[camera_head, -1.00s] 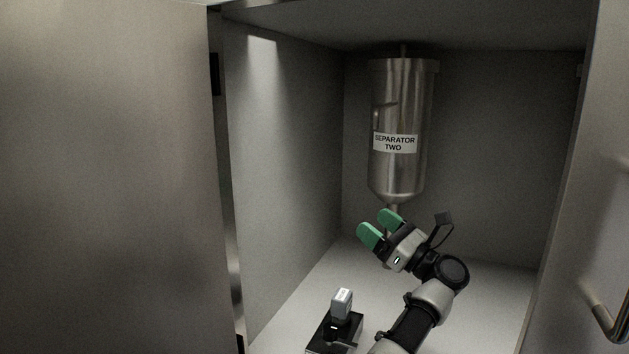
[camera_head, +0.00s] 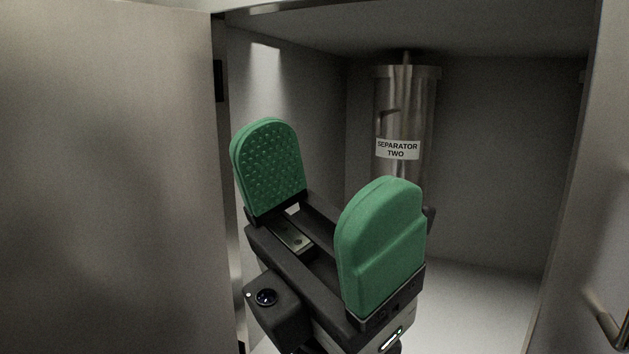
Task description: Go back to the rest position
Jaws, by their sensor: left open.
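My left gripper (camera_head: 325,158) is close to the camera, in front of the cabinet opening. Its two green finger pads point up and stand wide apart, with nothing between them. The steel vessel labelled SEPARATOR TWO (camera_head: 400,108) hangs upright at the back of the cabinet, beyond the gripper and apart from it as far as I can see. Its lower part is hidden behind the right-hand green finger. My right gripper is not in view.
A large steel door panel (camera_head: 105,180) fills the left side. Another panel with a bar handle (camera_head: 608,325) stands at the right edge. The cabinet floor (camera_head: 480,305) is bare at the right; the rest of it is hidden behind my gripper.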

